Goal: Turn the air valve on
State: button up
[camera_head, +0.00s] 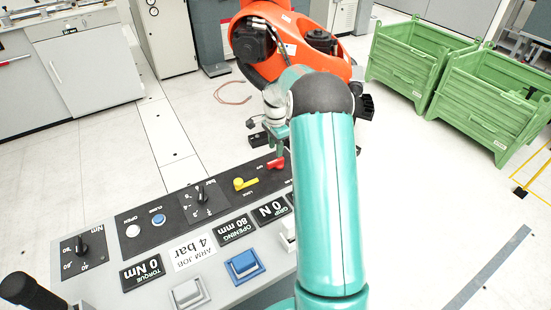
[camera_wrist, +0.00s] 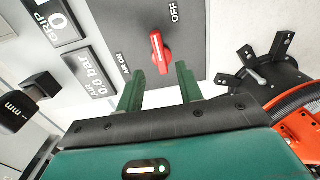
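The air valve is a red lever handle (camera_wrist: 160,52) on a dark grey plate, with "OFF" printed above it and "AIR ON" to its lower left in the wrist view. In the head view the red handle (camera_head: 276,164) shows at the far edge of the control panel. My gripper (camera_wrist: 161,70) is open, and its two green fingers stand on either side of the handle's lower end, with visible gaps. I cannot tell whether the fingertips are deep enough to surround it. My gripper (camera_head: 279,145) is partly hidden in the head view. A display (camera_wrist: 90,72) reads 0.0 bar.
The panel (camera_head: 110,275) carries a yellow lever (camera_head: 245,183), dials, buttons and displays close to the valve. An orange robot arm (camera_head: 290,45) stands behind it. Green crates (camera_head: 415,65) stand at the back right. The floor at right is mostly clear.

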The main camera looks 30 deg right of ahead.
aim_at(276, 160)
notch_tip(276, 160, down, 6)
jog(key=shift+f, duration=0.1)
grip_shut()
